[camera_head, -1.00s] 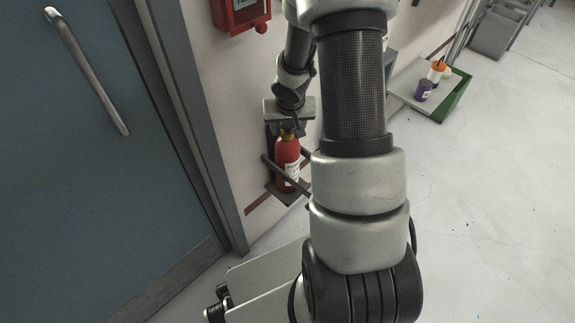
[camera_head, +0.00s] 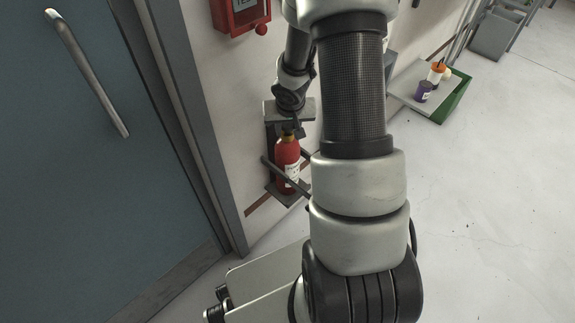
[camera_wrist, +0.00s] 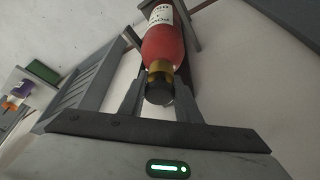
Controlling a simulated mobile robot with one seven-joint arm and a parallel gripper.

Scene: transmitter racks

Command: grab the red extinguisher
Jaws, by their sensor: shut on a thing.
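The red extinguisher (camera_head: 287,158) stands upright in a dark wall bracket (camera_head: 286,194), with a white label on its front. My gripper (camera_head: 288,128) is at its top. In the wrist view the extinguisher (camera_wrist: 163,45) shows its red body, a brass-coloured neck and a dark cap. The fingers of my gripper (camera_wrist: 158,100) lie on either side of the cap and neck and are closed on it. My arm hides part of the bracket's right side in the head view.
A red alarm box (camera_head: 240,12) is on the wall above. A blue-grey door (camera_head: 90,170) with a long handle is at left. A green-edged tray (camera_head: 452,98) with several small containers is at the upper right. The floor at right is clear.

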